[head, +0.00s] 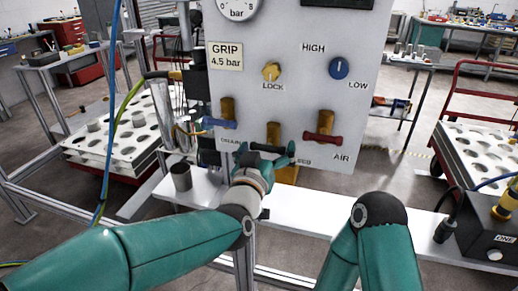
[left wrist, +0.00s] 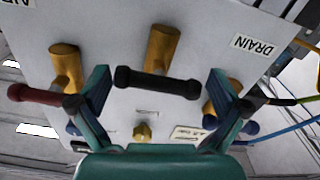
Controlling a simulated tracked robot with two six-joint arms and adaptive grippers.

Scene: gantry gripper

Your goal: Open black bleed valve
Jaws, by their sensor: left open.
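The black bleed valve has a brass body (head: 273,132) on the lower middle of the grey panel. In the left wrist view its black bar handle (left wrist: 158,84) lies crosswise below its brass stem (left wrist: 162,48). My left gripper (head: 268,152) is in front of this valve and hides most of its handle and part of its label in the head view. In the left wrist view the open fingers (left wrist: 159,78) stand at either end of the handle, with a visible gap on both sides. My right gripper is out of view; only my right arm shows.
A blue-handled valve (head: 220,123) is close on the left and a red-handled valve (head: 323,137) close on the right. Above are a yellow lock knob (head: 271,71) and a blue knob (head: 339,68).

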